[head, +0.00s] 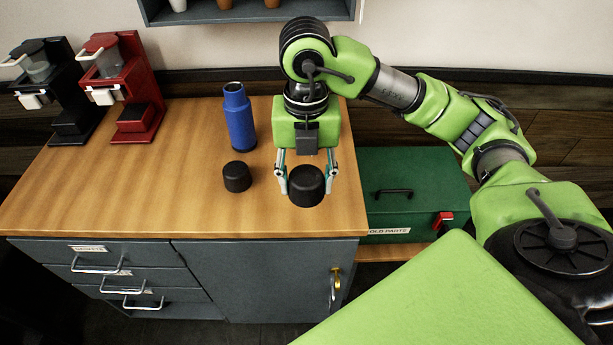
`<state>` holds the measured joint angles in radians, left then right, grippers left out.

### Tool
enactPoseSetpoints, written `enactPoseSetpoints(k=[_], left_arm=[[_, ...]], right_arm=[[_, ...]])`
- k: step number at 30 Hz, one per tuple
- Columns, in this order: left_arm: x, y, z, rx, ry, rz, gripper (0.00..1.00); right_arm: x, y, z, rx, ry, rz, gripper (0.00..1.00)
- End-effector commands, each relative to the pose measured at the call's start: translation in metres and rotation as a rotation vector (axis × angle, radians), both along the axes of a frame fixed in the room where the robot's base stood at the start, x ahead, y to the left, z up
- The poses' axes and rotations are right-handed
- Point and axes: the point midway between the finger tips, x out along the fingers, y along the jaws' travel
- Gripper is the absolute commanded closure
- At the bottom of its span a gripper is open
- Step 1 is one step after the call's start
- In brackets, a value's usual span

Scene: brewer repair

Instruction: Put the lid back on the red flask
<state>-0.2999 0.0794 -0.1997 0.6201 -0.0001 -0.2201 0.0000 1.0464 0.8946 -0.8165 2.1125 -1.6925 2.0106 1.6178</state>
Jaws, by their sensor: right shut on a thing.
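My right gripper (307,187) is over the front right part of the wooden counter, fingers pointing down. It is shut on a black lid (307,190), a short round cap held between its two fingertips. Whether the lid touches the counter I cannot tell. A second, smaller-looking black lid (237,177) sits on the counter to the left of the gripper. A blue flask (239,118) stands upright behind that lid, with its top uncovered. No red flask shows in this view. My left gripper is not in view.
A black brewer (70,122) and a red brewer (137,118) stand at the back left of the wooden counter (120,195). Grey drawers (140,258) are below. A green box (412,175) labelled for old parts stands right of the counter. The counter's front left is clear.

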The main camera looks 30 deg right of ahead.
Motion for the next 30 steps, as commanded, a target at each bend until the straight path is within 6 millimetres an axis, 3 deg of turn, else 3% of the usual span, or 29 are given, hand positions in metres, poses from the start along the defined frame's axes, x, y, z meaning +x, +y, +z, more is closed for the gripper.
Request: enactPoseSetpoints(k=[4,8,30], left_arm=[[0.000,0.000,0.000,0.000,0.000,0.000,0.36],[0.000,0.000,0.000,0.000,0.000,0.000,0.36],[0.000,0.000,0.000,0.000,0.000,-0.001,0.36]], right_arm=[[0.000,0.001,-0.001,0.000,0.000,0.047,0.74],[-0.002,0.003,-0.002,0.000,-0.001,0.214,0.74],[-0.018,0.025,-0.016,-0.006,-0.001,1.911,0.74]])
